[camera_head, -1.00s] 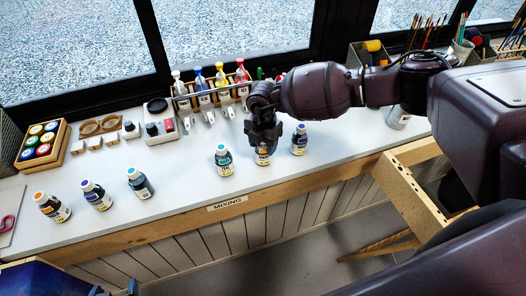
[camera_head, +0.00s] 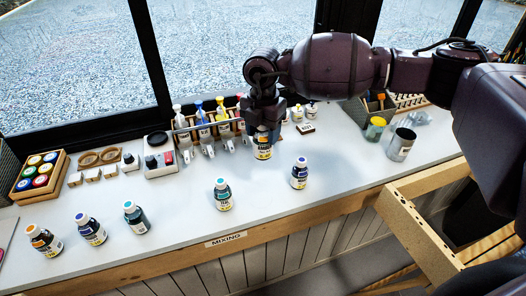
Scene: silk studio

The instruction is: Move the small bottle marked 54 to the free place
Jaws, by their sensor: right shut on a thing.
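My right gripper (camera_head: 265,118) points down and is shut on a small bottle (camera_head: 263,148) with a white and yellow label. The gripper hides the bottle's top, and the number on it is too small to read. The bottle shows above and behind the gap between a teal-capped bottle (camera_head: 222,194) and a purple-capped bottle (camera_head: 300,173). It seems lifted off the counter, though its height is hard to judge. At the left stand an orange-capped bottle (camera_head: 43,240), a blue-purple-capped bottle (camera_head: 90,229) and another teal-capped bottle (camera_head: 136,217). My left gripper is out of view.
The white counter (camera_head: 180,241) has bare room between the left and right bottle groups. A MIXING label marks the front edge.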

